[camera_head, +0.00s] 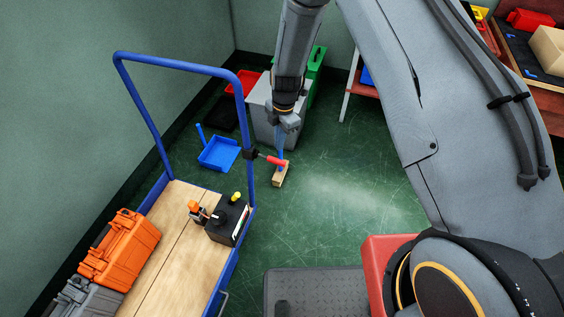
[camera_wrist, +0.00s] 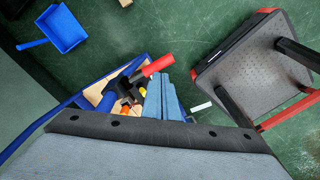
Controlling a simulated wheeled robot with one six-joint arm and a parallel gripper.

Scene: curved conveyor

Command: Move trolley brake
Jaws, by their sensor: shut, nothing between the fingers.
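The trolley (camera_head: 165,250) has a wooden deck and a tall blue tube handle (camera_head: 180,66). The brake lever, with a red grip (camera_head: 272,160) and a black clamp, sticks out to the right from the handle's right upright. In the wrist view, my gripper fingers (camera_wrist: 161,80) are just below the red grip. Whether they touch it is unclear.
Orange cases (camera_head: 120,248) and a black box (camera_head: 228,220) stand on the deck. Green floor (camera_head: 340,210) is clear to the right. A wall borders the left.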

